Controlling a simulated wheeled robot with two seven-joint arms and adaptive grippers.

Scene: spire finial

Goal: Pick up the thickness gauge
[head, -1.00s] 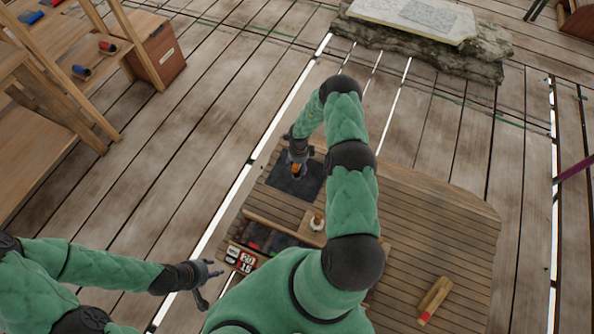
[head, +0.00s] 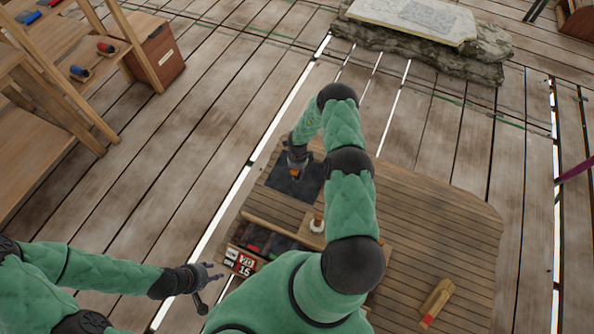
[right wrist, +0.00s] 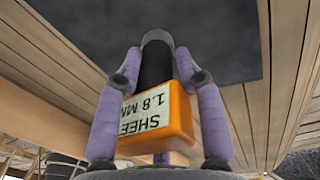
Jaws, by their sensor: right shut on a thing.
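The thickness gauge (right wrist: 158,120) is an orange block with a white label reading "SHEE… 1.8 M…" and a dark cylindrical part. My right gripper (right wrist: 157,95) is shut on it, with a purple finger on each side. In the head view the right gripper (head: 297,168) is over the dark mat (head: 283,187), and the gauge shows only as a small orange patch. I cannot tell whether the gauge touches the mat. My left gripper (head: 208,285) is empty, off the table to the left, with its fingers apart.
The wooden table (head: 440,220) holds a compartment tray (head: 245,216) with dark and red items, a small white-and-wood piece (head: 317,222) and a wooden block with a red end (head: 436,302). Shelves (head: 110,65) are at the upper left.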

